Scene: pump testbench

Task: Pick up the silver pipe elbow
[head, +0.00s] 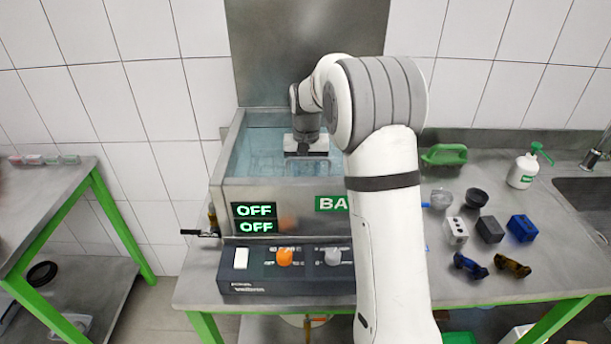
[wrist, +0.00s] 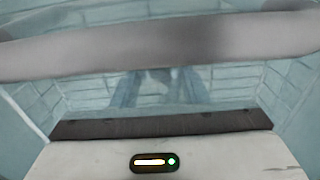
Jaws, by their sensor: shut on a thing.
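My gripper (head: 306,160) reaches down into the water tank (head: 283,193) in the head view, behind its front wall. In the wrist view, the two fingers of my gripper (wrist: 157,90) show faintly through the bluish water. They are shut on a small pale grey thing, the silver pipe elbow (wrist: 157,78) as far as I can tell. Its shape is blurred, and its bend cannot be made out. In the head view the elbow is not clear, as the tank wall and the gripper body cover that area.
A control box (head: 290,270) with an orange knob stands before the tank. The tank walls surround my gripper.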

